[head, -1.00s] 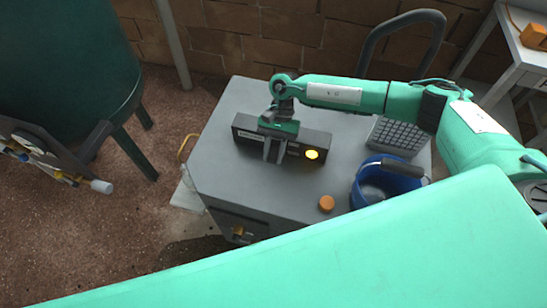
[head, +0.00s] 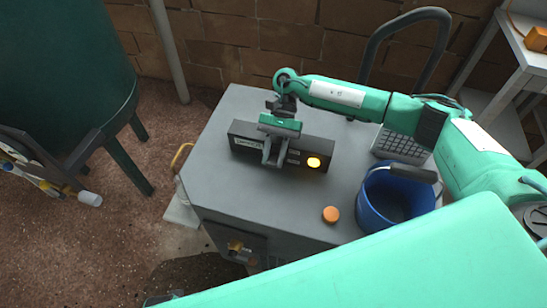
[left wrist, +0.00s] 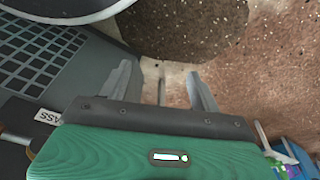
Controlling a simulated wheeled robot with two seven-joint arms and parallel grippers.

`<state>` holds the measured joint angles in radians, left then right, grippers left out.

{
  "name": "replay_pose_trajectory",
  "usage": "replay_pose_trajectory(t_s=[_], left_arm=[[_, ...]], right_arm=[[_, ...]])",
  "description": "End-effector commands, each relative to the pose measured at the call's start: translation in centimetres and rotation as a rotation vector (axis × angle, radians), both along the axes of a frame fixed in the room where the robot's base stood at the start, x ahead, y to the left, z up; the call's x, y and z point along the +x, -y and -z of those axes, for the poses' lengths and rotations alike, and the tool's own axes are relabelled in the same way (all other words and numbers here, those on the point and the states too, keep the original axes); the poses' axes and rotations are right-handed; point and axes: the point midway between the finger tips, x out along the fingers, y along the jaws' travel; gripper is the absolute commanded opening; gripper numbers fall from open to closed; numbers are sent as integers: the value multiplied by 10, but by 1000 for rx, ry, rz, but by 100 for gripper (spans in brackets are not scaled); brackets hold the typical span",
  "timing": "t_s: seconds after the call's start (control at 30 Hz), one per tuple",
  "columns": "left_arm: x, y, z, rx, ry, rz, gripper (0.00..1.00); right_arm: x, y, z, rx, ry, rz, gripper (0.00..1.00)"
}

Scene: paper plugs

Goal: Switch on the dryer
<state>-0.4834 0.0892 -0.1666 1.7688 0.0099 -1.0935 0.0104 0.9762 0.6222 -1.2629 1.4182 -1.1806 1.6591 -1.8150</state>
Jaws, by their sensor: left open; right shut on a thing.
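A dark control box (head: 240,142) with a pale label and a lit yellow round light (head: 313,162) lies on top of a grey cabinet (head: 225,185). My right gripper (head: 272,158) reaches down over the middle of this box from above and is shut on a part of it. The fingers hide what exactly is held there. My left gripper (left wrist: 161,88) shows in the left wrist view with its fingers wide apart and nothing between them. It is above brown speckled ground, and I cannot make it out in the head view.
On the cabinet top stand an orange round button (head: 331,214), a blue bucket (head: 400,205) and a grey grid panel (head: 400,145). A big dark green vessel (head: 60,70) on legs stands at left. A pale table (head: 510,70) is at the right. A brick wall closes the back.

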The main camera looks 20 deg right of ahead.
Motion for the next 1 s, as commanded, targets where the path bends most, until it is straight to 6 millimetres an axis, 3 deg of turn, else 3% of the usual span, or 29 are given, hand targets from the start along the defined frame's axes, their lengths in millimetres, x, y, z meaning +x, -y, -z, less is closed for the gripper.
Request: replay_pose_trajectory(t_s=[0.57, 0.6, 0.7, 1.0], left_arm=[[2, 1, -10, -2, 2, -2, 64], [2, 1, -10, -2, 2, -2, 64], [2, 1, -10, -2, 2, -2, 64], [2, 1, -9, -1, 2, -1, 64]], right_arm=[[1, 1, -1, 7, -10, 1, 0], [1, 1, -1, 7, -10, 1, 31], [1, 1, -1, 7, -10, 1, 49], [1, 1, -1, 6, -9, 0, 49]])
